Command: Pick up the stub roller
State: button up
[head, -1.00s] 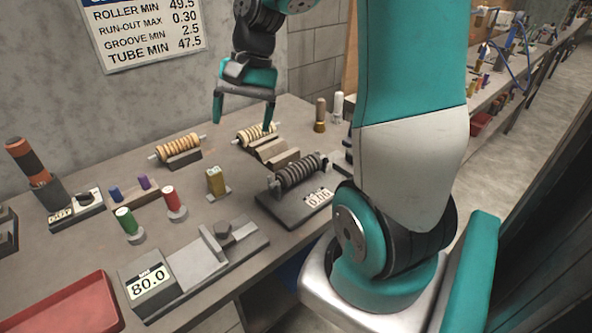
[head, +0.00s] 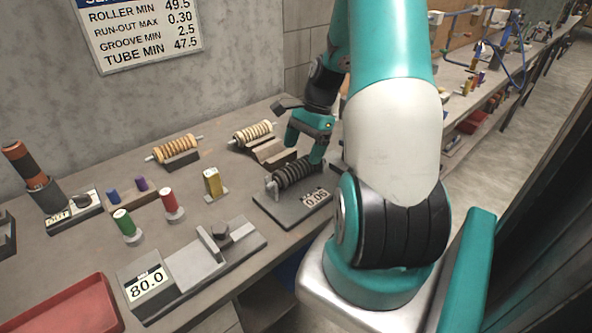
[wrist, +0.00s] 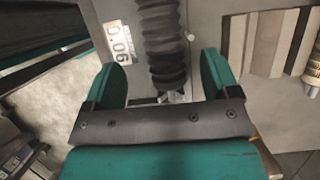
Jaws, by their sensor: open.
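A dark ribbed roller (head: 295,173) lies across supports on a grey gauge stand reading 0.06. It also shows in the wrist view (wrist: 162,45). My gripper (head: 304,149) is open and close above it, with one finger on either side in the wrist view (wrist: 162,70). The fingers do not appear closed on it. Two tan ribbed rollers lie behind: one (head: 176,149) on a dark cradle at left, one (head: 253,134) by a stepped wooden block. I cannot tell for certain which of these is the stub roller.
The gauge stand (head: 268,209) holds the dark roller. A stepped wooden block (head: 280,151) stands close behind it. A grey gauge reading 80.0 (head: 190,262) is in front, and a red tray (head: 65,312) is front left. Small coloured cylinders (head: 170,203) stand at left.

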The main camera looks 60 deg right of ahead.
aim_at(298, 162)
jog(key=p+x, duration=0.1)
jog(key=x, duration=0.5)
jog(key=shift+w+f, duration=0.15)
jog(key=shift+f, duration=0.2)
jog(key=shift+c, duration=0.5)
jog(key=c, duration=1.1)
jog(key=shift+r, duration=0.1)
